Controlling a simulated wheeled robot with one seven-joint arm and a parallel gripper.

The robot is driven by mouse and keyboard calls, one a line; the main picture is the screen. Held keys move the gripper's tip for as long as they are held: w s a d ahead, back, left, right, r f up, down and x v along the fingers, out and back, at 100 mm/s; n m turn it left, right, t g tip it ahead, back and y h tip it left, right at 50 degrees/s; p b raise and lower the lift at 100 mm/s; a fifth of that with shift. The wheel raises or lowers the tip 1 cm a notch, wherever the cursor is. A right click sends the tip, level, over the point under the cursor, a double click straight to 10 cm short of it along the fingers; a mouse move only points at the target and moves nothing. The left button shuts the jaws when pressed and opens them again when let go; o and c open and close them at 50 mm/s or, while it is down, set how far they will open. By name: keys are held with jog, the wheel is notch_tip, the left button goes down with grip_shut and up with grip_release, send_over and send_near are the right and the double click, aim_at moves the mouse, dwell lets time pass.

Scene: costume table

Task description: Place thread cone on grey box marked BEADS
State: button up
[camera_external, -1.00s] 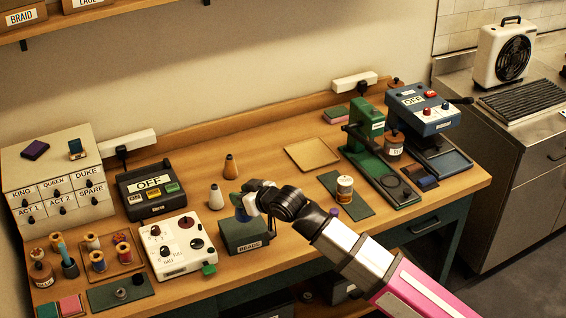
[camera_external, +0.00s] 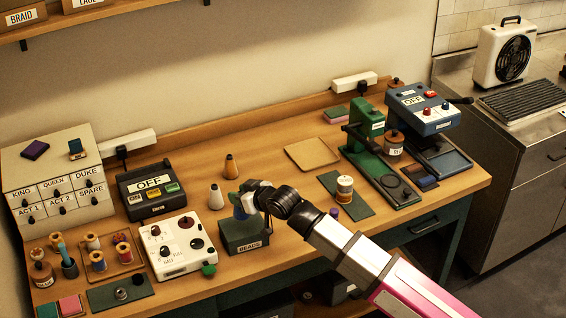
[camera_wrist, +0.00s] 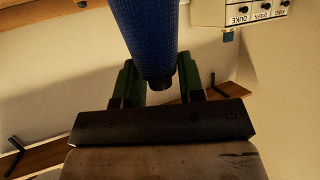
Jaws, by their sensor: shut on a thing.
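My gripper (camera_external: 246,200) is shut on a blue thread cone (camera_wrist: 146,36). In the wrist view the cone's ribbed blue body sits between the two green fingers, its narrow dark tip towards the palm. In the external view only a little blue of the cone shows beside the gripper. The grey box marked BEADS (camera_external: 232,238) stands near the table's front edge, directly below the gripper. The gripper partly covers the box top. I cannot tell whether the cone touches it.
A white thread cone (camera_external: 215,197) and a brown cone (camera_external: 230,167) stand behind the box. A white device with knobs (camera_external: 178,250) is to its left. The table between box and mat is largely clear.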

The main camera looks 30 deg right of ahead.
jog(key=shift+w+d+f, duration=0.25)
jog(key=shift+w+f, duration=0.05)
jog(key=shift+w, duration=0.05)
jog(key=shift+f, duration=1.95)
jog(key=shift+f, duration=0.1)
jog(key=o, duration=0.9)
jog(key=shift+o, duration=0.2)
jog(key=v, duration=1.2)
